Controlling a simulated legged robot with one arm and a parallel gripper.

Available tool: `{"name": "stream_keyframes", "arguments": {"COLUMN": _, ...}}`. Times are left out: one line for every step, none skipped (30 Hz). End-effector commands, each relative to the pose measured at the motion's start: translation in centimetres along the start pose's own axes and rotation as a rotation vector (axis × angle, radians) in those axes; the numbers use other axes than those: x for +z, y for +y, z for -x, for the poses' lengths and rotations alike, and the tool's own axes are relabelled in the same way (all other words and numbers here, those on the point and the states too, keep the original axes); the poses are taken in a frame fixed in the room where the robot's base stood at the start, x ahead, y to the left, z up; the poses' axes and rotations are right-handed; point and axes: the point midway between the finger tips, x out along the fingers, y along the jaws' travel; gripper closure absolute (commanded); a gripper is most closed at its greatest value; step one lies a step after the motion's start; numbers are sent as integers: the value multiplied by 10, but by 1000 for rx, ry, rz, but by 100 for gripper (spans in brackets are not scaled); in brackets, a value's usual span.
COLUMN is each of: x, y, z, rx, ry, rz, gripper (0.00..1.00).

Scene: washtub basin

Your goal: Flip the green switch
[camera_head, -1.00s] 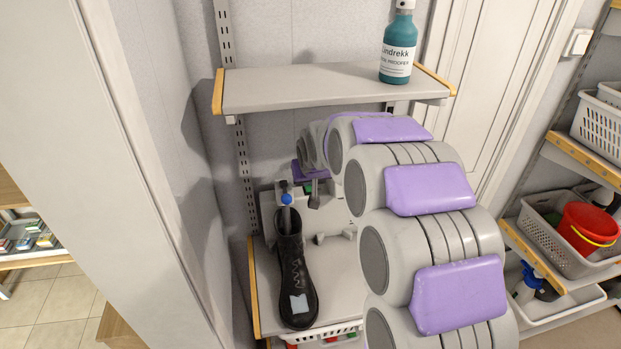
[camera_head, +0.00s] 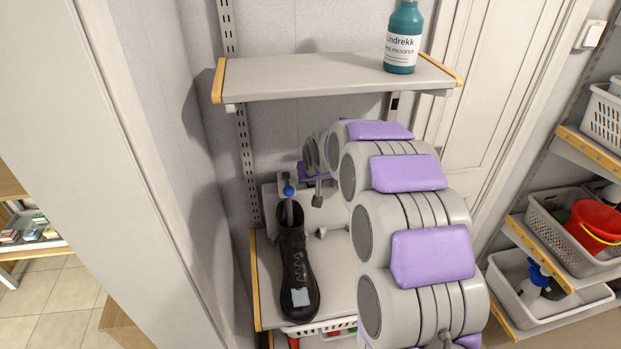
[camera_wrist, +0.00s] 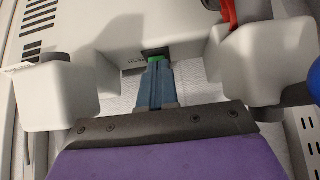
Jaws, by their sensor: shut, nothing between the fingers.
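The green switch (camera_wrist: 157,59) shows as a small green patch in a dark slot of a pale grey device (camera_wrist: 110,40) in the wrist view. My gripper (camera_wrist: 156,66) is shut and empty. Its blue-grey fingertips are at the switch and cover its lower part; I cannot tell whether they touch it. In the head view my gripper (camera_head: 317,200) is small, in front of the device on the lower shelf. There the switch is hidden behind my arm.
A black boot (camera_head: 294,265) stands on the lower shelf (camera_head: 335,270), left of my arm. A blue ball knob (camera_head: 289,191) rises above it. A red lever (camera_wrist: 229,14) is right of the switch. The upper shelf (camera_head: 310,77) holds a teal bottle (camera_head: 403,40).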

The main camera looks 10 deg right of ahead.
Motion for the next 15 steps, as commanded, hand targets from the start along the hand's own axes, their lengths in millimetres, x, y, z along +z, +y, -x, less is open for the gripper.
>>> {"name": "stream_keyframes", "arguments": {"x": 4, "y": 0, "z": -2, "rx": 1, "ry": 14, "rz": 0, "gripper": 100}}
{"name": "stream_keyframes", "arguments": {"x": 6, "y": 0, "z": -3, "rx": 2, "ry": 24, "rz": 1, "gripper": 100}}
{"name": "stream_keyframes", "arguments": {"x": 6, "y": 0, "z": -3, "rx": 3, "ry": 43, "rz": 2, "gripper": 100}}
{"name": "stream_keyframes", "arguments": {"x": 7, "y": -1, "z": -4, "rx": 3, "ry": 61, "rz": 2, "gripper": 100}}
{"name": "stream_keyframes", "arguments": {"x": 6, "y": -2, "z": -4, "rx": 3, "ry": 63, "rz": 2, "gripper": 100}}
{"name": "stream_keyframes", "arguments": {"x": 4, "y": -2, "z": -3, "rx": 2, "ry": 62, "rz": 2, "gripper": 100}}
{"name": "stream_keyframes", "arguments": {"x": 4, "y": -3, "z": -3, "rx": 2, "ry": 62, "rz": 2, "gripper": 100}}
{"name": "stream_keyframes", "arguments": {"x": 4, "y": -3, "z": -3, "rx": 2, "ry": 62, "rz": 2, "gripper": 100}}
{"name": "stream_keyframes", "arguments": {"x": 4, "y": -3, "z": -3, "rx": 2, "ry": 61, "rz": 2, "gripper": 100}}
{"name": "stream_keyframes", "arguments": {"x": 4, "y": -3, "z": -3, "rx": 3, "ry": 61, "rz": 2, "gripper": 100}}
{"name": "stream_keyframes", "arguments": {"x": 4, "y": -4, "z": -3, "rx": 3, "ry": 61, "rz": 3, "gripper": 100}}
{"name": "stream_keyframes", "arguments": {"x": 4, "y": -4, "z": -3, "rx": 3, "ry": 60, "rz": 3, "gripper": 100}}
{"name": "stream_keyframes", "arguments": {"x": 4, "y": -4, "z": -3, "rx": 3, "ry": 60, "rz": 3, "gripper": 100}}
{"name": "stream_keyframes", "arguments": {"x": 3, "y": -4, "z": -2, "rx": 3, "ry": 60, "rz": 2, "gripper": 100}}
{"name": "stream_keyframes", "arguments": {"x": 2, "y": -3, "z": -1, "rx": 2, "ry": 61, "rz": 2, "gripper": 100}}
